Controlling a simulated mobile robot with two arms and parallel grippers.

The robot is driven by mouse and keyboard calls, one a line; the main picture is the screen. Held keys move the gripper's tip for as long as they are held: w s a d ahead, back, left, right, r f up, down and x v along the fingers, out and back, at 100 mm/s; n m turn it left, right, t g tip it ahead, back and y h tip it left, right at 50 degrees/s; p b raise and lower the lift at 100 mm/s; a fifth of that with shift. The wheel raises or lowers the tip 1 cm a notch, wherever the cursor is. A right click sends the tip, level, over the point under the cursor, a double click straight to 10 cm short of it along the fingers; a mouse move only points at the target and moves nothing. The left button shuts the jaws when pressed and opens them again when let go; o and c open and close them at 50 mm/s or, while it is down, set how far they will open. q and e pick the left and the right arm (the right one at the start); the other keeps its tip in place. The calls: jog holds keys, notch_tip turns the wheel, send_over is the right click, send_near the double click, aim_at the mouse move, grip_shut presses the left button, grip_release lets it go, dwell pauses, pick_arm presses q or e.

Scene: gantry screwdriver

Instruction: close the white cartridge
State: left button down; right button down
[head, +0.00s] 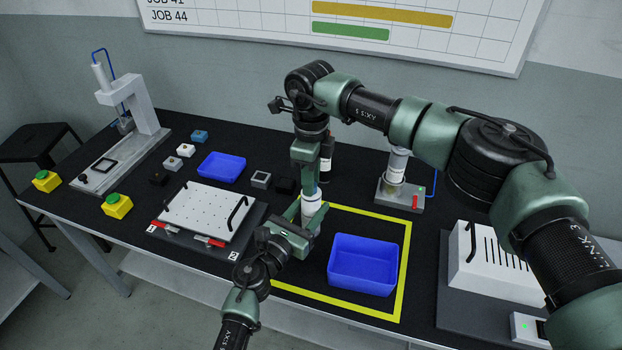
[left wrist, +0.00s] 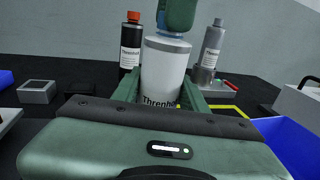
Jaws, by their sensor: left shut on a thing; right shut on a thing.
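The white cartridge (head: 311,203) stands upright above the table, with my left gripper (head: 312,218) shut around its body. In the left wrist view the cartridge (left wrist: 163,75) shows dark lettering low on its side and a grey band at its top. My right gripper (head: 311,180) points down from above, directly over the cartridge. It is shut on a small blue piece (left wrist: 174,35) at the cartridge's top, mostly hidden by the fingers. The blue piece seems to meet the grey top; I cannot tell whether it is seated.
A blue bin (head: 363,283) stands inside the yellow outline, right of the cartridge. A dark bottle with a red cap (left wrist: 131,45) and a silver bottle on a stand (head: 398,168) are behind. A white plate with handles (head: 207,211) lies left.

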aim_at(306, 214)
jog(key=c, duration=1.1)
grip_release()
jog(key=shift+r, duration=0.1)
notch_tip(306, 214, up, 12)
pick_arm(q)
jog(key=c, duration=0.7)
grip_release()
jog(key=v, duration=0.7)
jog(key=shift+s+a, duration=0.2)
jog(key=shift+s, duration=0.15)
